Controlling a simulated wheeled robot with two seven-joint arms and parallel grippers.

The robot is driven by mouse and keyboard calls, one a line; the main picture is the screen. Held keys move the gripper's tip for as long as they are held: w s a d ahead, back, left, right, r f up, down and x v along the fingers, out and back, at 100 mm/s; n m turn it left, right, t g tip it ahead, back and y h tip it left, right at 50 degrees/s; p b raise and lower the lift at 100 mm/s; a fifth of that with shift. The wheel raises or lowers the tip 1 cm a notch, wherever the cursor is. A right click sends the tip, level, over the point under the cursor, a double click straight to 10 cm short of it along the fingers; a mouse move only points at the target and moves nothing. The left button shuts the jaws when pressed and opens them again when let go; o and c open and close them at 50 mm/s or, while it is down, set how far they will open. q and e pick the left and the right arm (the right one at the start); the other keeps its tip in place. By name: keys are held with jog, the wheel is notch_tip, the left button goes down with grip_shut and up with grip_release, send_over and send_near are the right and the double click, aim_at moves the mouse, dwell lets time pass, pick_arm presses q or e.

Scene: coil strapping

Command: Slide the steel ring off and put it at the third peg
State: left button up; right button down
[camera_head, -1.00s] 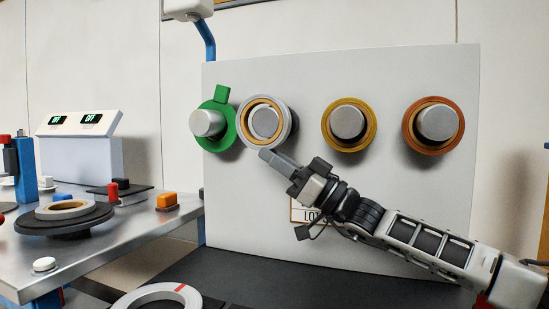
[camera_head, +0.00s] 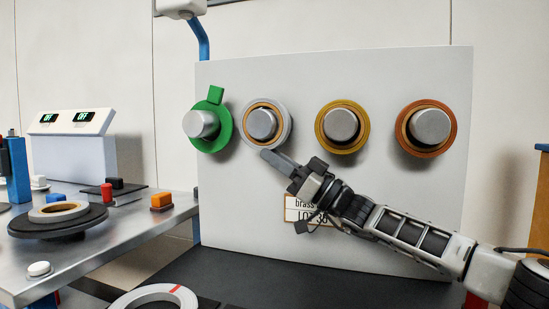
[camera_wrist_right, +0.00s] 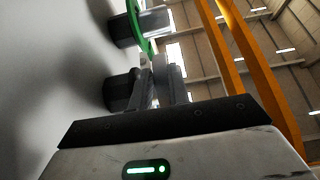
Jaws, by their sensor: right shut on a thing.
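The steel ring (camera_head: 287,133) is a silvery ring around the second peg (camera_head: 262,124) from the left, with a brass-coloured band inside it. My right gripper (camera_head: 268,155) reaches up from the lower right and is shut on the ring's lower rim. In the right wrist view its fingers (camera_wrist_right: 160,82) are close together, with the grip itself hard to make out. The third peg (camera_head: 342,125) passes through a yellow-brown ring (camera_head: 343,152). My left gripper is not in view.
A green disc (camera_head: 223,134) with a tab is on the first peg, close beside the steel ring. An orange-brown ring (camera_head: 427,151) is on the fourth peg. A red-marked grey ring (camera_head: 130,298) lies below. A metal table (camera_head: 110,250) stands left.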

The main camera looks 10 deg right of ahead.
jog(key=shift+w+d+r, duration=0.1)
jog(key=shift+w+r, duration=0.05)
jog(key=c, duration=1.3)
grip_release()
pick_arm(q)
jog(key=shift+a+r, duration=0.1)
pick_arm(e)
jog(key=shift+o, duration=0.2)
jog(key=shift+f, duration=0.2)
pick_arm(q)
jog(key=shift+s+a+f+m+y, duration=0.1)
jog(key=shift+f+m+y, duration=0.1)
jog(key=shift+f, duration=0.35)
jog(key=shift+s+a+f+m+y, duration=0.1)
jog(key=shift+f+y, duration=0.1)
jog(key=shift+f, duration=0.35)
pick_arm(e)
jog(key=v, duration=1.2)
